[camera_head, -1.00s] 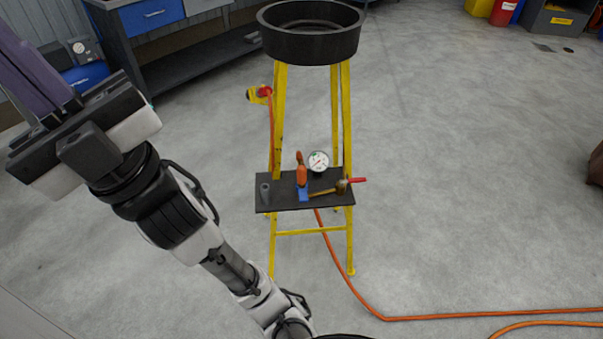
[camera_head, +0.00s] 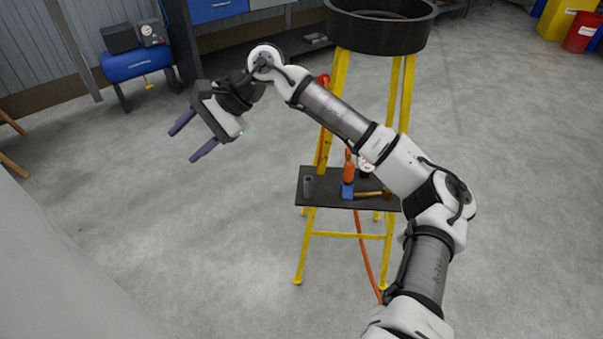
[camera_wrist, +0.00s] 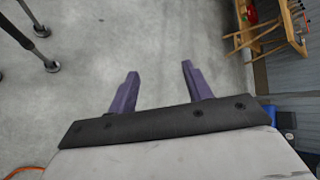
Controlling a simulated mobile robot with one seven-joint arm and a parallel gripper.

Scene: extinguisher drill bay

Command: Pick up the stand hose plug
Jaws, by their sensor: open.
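The yellow stand (camera_head: 312,250) is right of centre in the head view. A red fitting (camera_head: 323,79), which looks like the stand hose plug, is at the upper part of its left leg, with the orange hose (camera_head: 322,145) running down from it. My arm passes in front and covers part of this area. My gripper (camera_head: 181,147) is open and empty, well left of the stand, its purple fingers pointing down-left. The wrist view shows the open fingers (camera_wrist: 160,70) over bare floor; I cannot make out the plug there.
The stand bears a black round pan (camera_head: 375,32) and a black shelf (camera_head: 330,200) with a grey tube (camera_head: 308,186), a blue-and-orange item (camera_head: 348,172) and a brass piece (camera_head: 372,194).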

